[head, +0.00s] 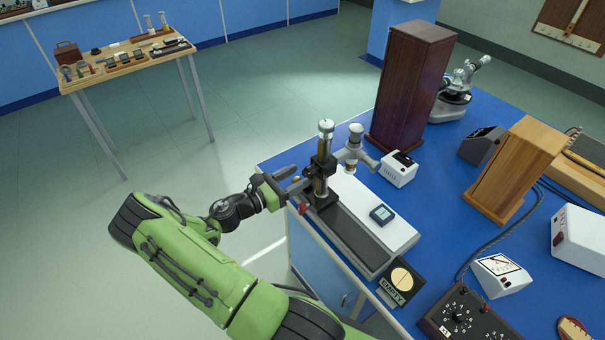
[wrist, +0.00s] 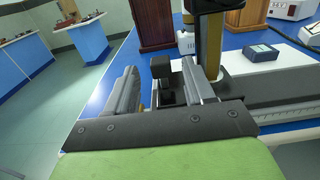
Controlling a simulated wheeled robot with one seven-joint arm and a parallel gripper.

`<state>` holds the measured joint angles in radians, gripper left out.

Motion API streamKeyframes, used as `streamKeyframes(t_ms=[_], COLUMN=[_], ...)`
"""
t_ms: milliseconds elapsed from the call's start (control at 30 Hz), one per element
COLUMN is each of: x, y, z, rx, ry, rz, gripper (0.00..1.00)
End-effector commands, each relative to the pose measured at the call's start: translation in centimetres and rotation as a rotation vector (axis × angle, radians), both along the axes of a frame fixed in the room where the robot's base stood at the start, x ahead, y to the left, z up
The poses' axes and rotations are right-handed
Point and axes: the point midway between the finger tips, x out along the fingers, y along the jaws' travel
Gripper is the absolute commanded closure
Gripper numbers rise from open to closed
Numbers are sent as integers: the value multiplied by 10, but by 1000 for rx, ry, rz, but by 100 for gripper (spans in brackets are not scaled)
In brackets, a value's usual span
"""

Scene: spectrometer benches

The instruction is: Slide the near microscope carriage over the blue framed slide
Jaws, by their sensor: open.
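The near microscope carriage (head: 322,165) is an upright brass tube with black clamps on a dark rail (head: 355,232). It stands at the rail's far end; its brass tube also shows in the wrist view (wrist: 208,42). The blue framed slide (head: 382,214) lies on a white plate (head: 398,236), nearer along the rail than the carriage. It also shows in the wrist view (wrist: 262,52), right of the tube. My gripper (head: 296,182) is open just left of the carriage. In the wrist view a dark block (wrist: 161,68) shows between its fingers; contact cannot be told.
A grey metal instrument (head: 355,150) stands just behind the carriage. A round sample with an EMPTY label (head: 402,280) is by the rail's near end. A tall dark wooden box (head: 410,85) and a white meter box (head: 398,168) stand behind.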

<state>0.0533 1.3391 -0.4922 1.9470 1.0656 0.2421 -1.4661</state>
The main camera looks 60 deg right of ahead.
Motion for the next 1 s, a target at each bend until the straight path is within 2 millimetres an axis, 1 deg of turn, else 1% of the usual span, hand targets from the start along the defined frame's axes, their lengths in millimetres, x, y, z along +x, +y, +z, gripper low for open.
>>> streamKeyframes(t_ms=[33,100,200,467,567,800,833,1000], x=[-6,-10,-14,-14,-14,-14,-14,-14], y=[-9,-18,-26,-28,-28,-28,-28,-28], z=[0,-1,-1,0,0,0,0,0], rx=[0,0,0,0,1,1,1,1], ry=[0,0,1,0,0,0,0,0], rz=[-5,-3,-1,1,0,0,0,0], gripper=[47,47,47,47,61,97,100,100])
